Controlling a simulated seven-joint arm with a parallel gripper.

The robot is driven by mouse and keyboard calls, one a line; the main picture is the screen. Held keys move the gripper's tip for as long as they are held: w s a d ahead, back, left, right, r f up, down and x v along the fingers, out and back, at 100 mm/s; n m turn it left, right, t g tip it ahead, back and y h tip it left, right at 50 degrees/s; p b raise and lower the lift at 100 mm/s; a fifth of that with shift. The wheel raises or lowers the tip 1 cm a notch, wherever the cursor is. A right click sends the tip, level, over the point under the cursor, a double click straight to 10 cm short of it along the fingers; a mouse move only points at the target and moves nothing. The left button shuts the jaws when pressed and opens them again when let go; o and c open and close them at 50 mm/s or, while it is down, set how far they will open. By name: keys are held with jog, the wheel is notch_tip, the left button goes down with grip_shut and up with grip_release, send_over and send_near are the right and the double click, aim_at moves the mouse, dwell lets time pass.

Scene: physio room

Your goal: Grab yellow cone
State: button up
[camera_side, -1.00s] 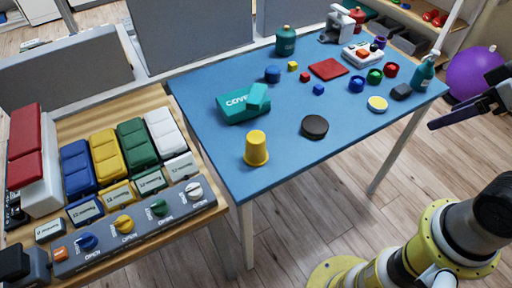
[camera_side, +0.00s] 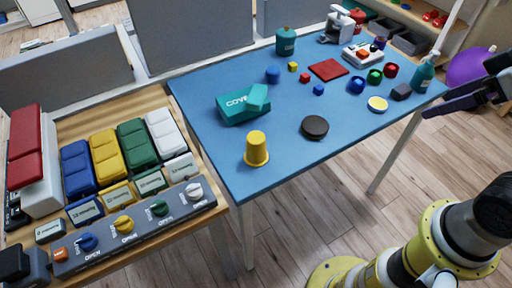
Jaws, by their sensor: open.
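The yellow cone (camera_side: 256,149) stands on the blue table (camera_side: 215,105) near its front left edge. It looks like an upturned cup, with its narrow end up and a wider rim at the base. My gripper (camera_side: 428,110) is at the right edge of the view, by the table's right side, well apart from the cone. It is open, with nothing seen between its fingers. Part of it is cut off by the frame.
A dark round disc (camera_side: 315,127) lies right of the cone, and a teal box (camera_side: 243,105) lies behind it. Several small blocks, a red square (camera_side: 328,69), and a teal bottle (camera_side: 426,72) stand farther back. A wooden bench (camera_side: 95,130) with coloured bins is at left.

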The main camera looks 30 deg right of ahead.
jog(key=w+a+r+n+y, duration=0.1)
jog(key=w+a+r+n, duration=0.25)
jog(key=w, duration=0.65)
jog(key=n+g+y, duration=0.2)
jog(key=n+g, duration=0.1)
jog(key=n, duration=0.1)
send_over(258, 138)
jog(key=s+d, duration=0.2)
jog(key=s, duration=0.1)
notch_tip(258, 138, down, 18)
jog(key=x, duration=0.7)
jog(key=shift+w+f, duration=0.2)
jog(key=shift+f, duration=0.05)
jog(key=shift+x, duration=2.85)
jog(key=shift+d, duration=0.15)
jog(key=shift+c, duration=0.2)
jog(key=c, duration=1.4)
